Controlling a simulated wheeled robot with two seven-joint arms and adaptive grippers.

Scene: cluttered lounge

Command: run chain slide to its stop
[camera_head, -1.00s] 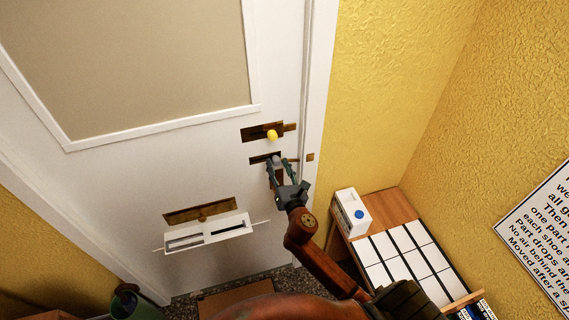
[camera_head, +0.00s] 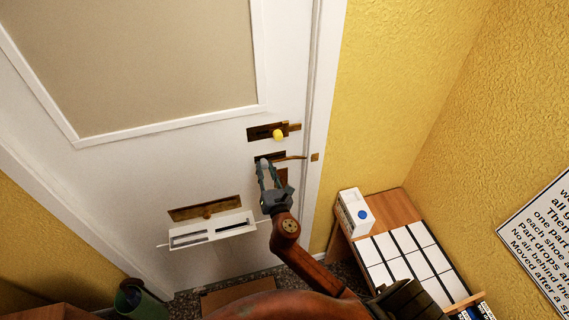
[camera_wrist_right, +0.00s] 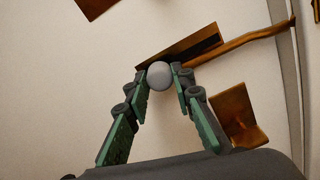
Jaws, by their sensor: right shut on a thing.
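The chain slide is a brass plate with a dark slot (camera_head: 275,155) on the white door; it also shows in the wrist view (camera_wrist_right: 206,46). Its pale grey ball knob (camera_wrist_right: 159,75) sits near the left end of the plate, between the fingertips of my right gripper (camera_head: 265,166). The green fingers are shut on the knob from both sides. A brass chain or strip (camera_wrist_right: 240,45) runs from the slide toward the door's right edge, where a small brass piece (camera_head: 315,157) sits on the frame. My left gripper is out of view.
Just above is a brass bolt with a yellow knob (camera_head: 278,134). A brass bracket (camera_wrist_right: 238,117) is just below the slide. A letter plate (camera_head: 205,208) and white wire-held box (camera_head: 212,231) are lower left. A wooden shelf unit with white tiles (camera_head: 410,255) stands at right.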

